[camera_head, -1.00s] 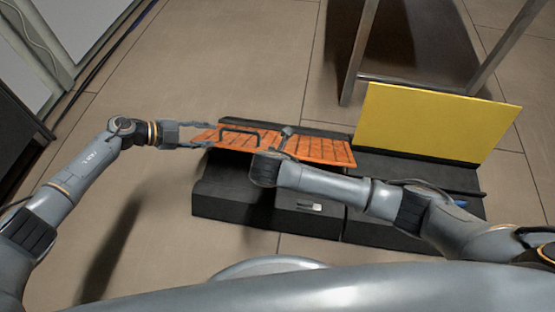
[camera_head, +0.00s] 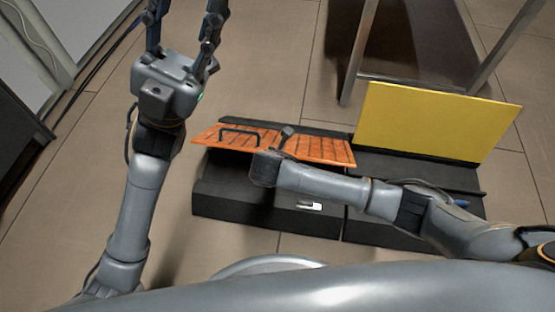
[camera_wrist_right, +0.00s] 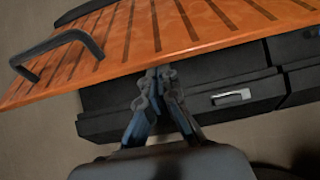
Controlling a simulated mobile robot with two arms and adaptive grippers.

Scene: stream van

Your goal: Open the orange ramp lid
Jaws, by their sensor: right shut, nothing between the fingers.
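The orange slatted ramp lid (camera_head: 325,150) lies over the left black box, raised at a slant with its left end overhanging the box and a dark gap beneath. It has a black handle (camera_head: 240,131), which also shows in the right wrist view (camera_wrist_right: 88,42). My left gripper (camera_head: 184,18) is open and empty, beyond the lid to its upper left and apart from it. My right gripper (camera_wrist_right: 157,78) is shut and empty, its fingertips at the lid's near edge; I cannot tell whether they touch. In the head view its arm partly covers the lid's front edge.
The black box (camera_head: 225,202) has a silver latch (camera_head: 310,205) on its front. A yellow panel (camera_head: 430,122) stands upright at the right-hand box. Metal legs (camera_head: 358,50) stand behind. The floor left of the box is clear apart from my left arm.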

